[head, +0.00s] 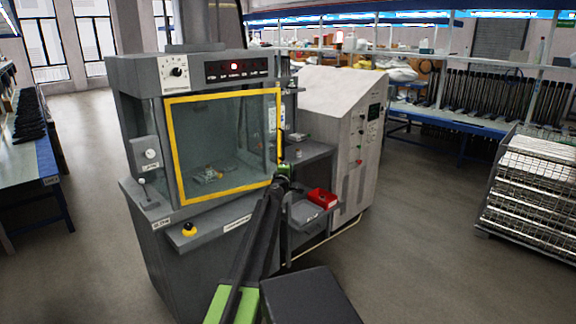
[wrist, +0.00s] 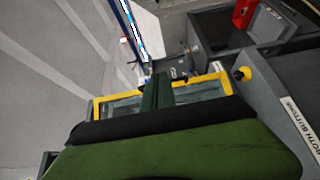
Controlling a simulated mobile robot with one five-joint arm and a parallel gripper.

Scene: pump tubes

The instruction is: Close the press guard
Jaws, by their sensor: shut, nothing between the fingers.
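The press (head: 150,75) is a grey cabinet with a dial and a display on top. Its guard (head: 223,191) is a clear panel in a yellow frame across the front, and a small part lies behind it. I cannot tell whether a narrow gap remains between frame and press. My gripper (head: 284,181) is at the guard's lower right corner, shut and empty. In the wrist view the green fingers (wrist: 157,92) lie across the yellow frame (wrist: 214,82); contact is unclear.
A wire cart (head: 530,190) stands far right. The floor between is clear.

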